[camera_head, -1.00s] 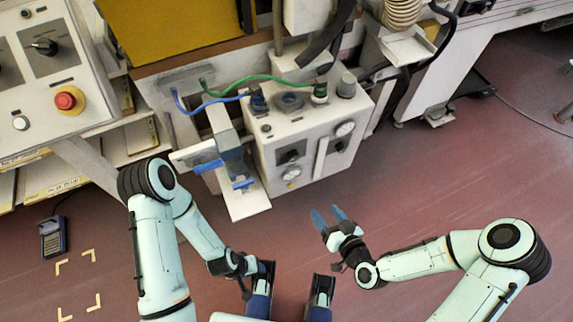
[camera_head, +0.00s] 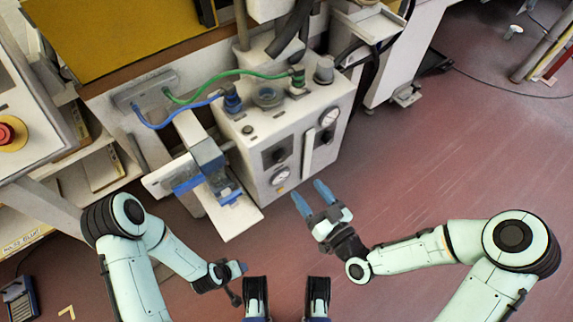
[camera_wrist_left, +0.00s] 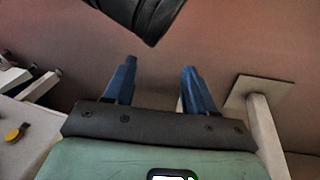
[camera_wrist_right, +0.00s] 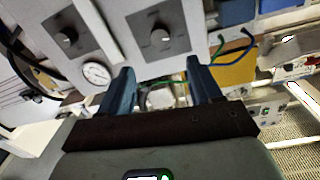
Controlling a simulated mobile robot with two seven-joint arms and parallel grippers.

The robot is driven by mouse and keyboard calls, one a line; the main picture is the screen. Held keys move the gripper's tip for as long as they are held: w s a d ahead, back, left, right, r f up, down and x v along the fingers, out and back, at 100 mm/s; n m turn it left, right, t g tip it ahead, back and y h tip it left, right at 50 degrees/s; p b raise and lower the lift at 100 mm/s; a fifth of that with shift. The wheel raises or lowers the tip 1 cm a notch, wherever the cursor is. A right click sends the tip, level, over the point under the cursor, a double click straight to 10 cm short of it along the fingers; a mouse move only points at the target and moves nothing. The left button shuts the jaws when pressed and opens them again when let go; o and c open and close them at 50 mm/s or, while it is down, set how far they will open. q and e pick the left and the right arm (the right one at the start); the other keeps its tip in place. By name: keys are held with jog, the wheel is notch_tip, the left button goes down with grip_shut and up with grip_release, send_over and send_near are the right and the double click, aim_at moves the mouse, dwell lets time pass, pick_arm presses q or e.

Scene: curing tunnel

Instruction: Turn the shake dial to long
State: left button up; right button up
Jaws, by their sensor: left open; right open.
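The white control box (camera_head: 292,183) stands at the centre of the head view. Two black dials on dark square plates are on its front. One dial (camera_head: 278,155) is left of a white bar and the other (camera_head: 327,136) is right of it. Both also show in the right wrist view, one dial (camera_wrist_right: 67,37) at left and one (camera_wrist_right: 160,38) near the middle. Their labels are unreadable, so I cannot tell which is the shake dial. My right gripper (camera_head: 311,193) is open, empty and apart from the box's lower front. My left gripper (camera_wrist_left: 158,67) is open and empty, away from the box.
Gauges (camera_head: 329,117) sit on the box face. A bracket with blue parts (camera_head: 207,170) juts out at its left. Blue and green hoses (camera_head: 235,74) run above. A red stop button (camera_head: 7,134) is at the far left. Red floor (camera_head: 430,180) is clear at right.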

aim_at(283, 159)
jog(key=b+x, duration=0.1)
jog(key=x, duration=1)
jog(key=shift+r+b, duration=0.1)
jog(key=shift+b, duration=0.25)
pick_arm(q)
jog(key=shift+g, duration=0.5)
jog(key=f, duration=0.1)
jog(key=s+f, duration=0.1)
jog(key=s+a+f, duration=0.1)
jog(key=shift+a+f, duration=0.1)
jog(key=shift+f, duration=0.3)
pick_arm(e)
jog(key=shift+c, duration=0.3)
jog(key=c, duration=1)
